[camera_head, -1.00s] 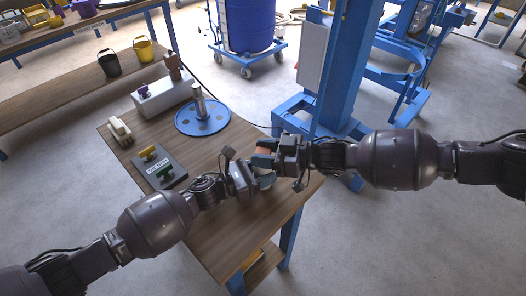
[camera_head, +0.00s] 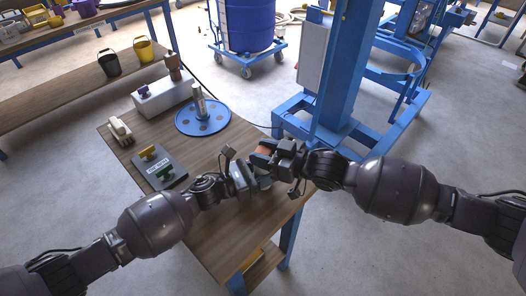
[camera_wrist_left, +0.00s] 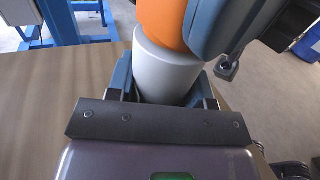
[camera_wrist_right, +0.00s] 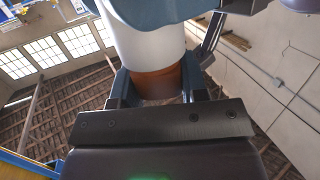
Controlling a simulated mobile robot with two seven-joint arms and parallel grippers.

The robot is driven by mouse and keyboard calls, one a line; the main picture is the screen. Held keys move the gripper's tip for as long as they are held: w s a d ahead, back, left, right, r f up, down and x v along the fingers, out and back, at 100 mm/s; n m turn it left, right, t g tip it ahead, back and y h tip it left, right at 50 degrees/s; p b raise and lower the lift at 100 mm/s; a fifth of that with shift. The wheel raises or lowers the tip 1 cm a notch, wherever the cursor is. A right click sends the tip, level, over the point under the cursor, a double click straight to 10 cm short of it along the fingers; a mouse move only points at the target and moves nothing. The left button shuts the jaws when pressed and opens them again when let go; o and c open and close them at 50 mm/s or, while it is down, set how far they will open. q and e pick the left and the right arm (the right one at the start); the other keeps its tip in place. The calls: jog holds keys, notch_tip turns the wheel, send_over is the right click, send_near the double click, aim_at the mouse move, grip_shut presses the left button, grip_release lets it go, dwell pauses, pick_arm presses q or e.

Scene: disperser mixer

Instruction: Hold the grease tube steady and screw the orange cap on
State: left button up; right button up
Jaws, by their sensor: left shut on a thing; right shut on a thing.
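The grease tube (camera_wrist_left: 165,70) is a white-grey cylinder, held between the fingers of my left gripper (camera_wrist_left: 165,88) above the table. It also shows in the right wrist view (camera_wrist_right: 148,45). The orange cap (camera_wrist_left: 165,22) sits at the end of the tube, with no gap visible between them. My right gripper (camera_wrist_right: 155,85) is shut around the cap. In the head view the left gripper (camera_head: 252,178) and right gripper (camera_head: 268,156) meet near the table's right edge, and the cap shows as a small orange patch (camera_head: 264,149). The fingers hide most of the tube there.
The wooden table (camera_head: 215,225) is bare below the grippers. A blue machine column (camera_head: 345,70) stands behind.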

jog(key=shift+r+m+t+h, duration=0.1)
jog(key=shift+m+t+h, duration=0.2)
jog(key=shift+m+t, duration=0.3)
jog(key=shift+a, duration=0.1)
jog(key=shift+s+a+t+h, duration=0.1)
jog(key=shift+t+h, duration=0.2)
jog(key=shift+t, duration=0.1)
jog(key=shift+m+t+h, duration=0.6)
jog(key=shift+m+t, duration=0.2)
jog(key=shift+m, duration=0.2)
jog(key=shift+m+t+h, duration=0.7)
jog(key=shift+h, duration=0.3)
